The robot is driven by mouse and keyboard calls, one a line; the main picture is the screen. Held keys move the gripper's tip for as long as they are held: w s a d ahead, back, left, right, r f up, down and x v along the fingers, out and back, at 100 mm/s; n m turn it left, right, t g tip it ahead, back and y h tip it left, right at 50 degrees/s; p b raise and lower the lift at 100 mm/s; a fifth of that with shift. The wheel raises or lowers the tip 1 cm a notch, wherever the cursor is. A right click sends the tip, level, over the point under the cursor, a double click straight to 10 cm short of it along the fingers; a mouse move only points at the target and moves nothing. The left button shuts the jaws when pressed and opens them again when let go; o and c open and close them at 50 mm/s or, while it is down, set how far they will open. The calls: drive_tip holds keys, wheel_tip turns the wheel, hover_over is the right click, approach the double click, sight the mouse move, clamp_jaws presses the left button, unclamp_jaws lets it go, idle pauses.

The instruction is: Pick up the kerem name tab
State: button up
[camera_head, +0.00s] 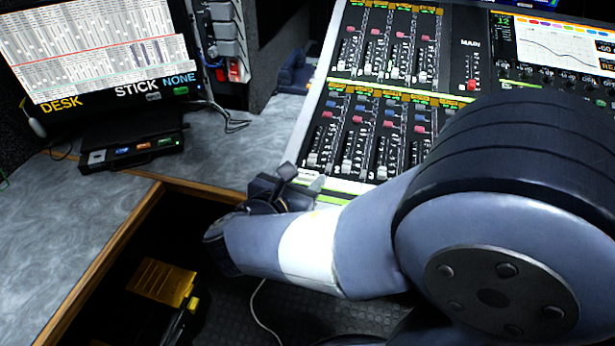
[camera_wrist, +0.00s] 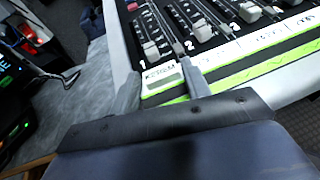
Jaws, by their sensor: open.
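The kerem name tab (camera_wrist: 160,72) is a small white label with dark lettering, at the left end of the green-and-white strip along the mixing desk's front edge in the wrist view. My gripper (camera_wrist: 162,88) is open, with one finger on either side of the tab in that view. I cannot tell whether the fingers touch it.
The mixing desk (camera_head: 365,130) has rows of raised faders just beyond the strip. A grey worktop (camera_head: 215,150) lies to the left, with a monitor (camera_head: 100,50) and a small button box (camera_head: 130,152). A yellow object (camera_head: 162,282) lies low in the dark space below.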

drive_tip(key=shift+c, duration=0.4)
drive_tip(key=c, duration=0.5)
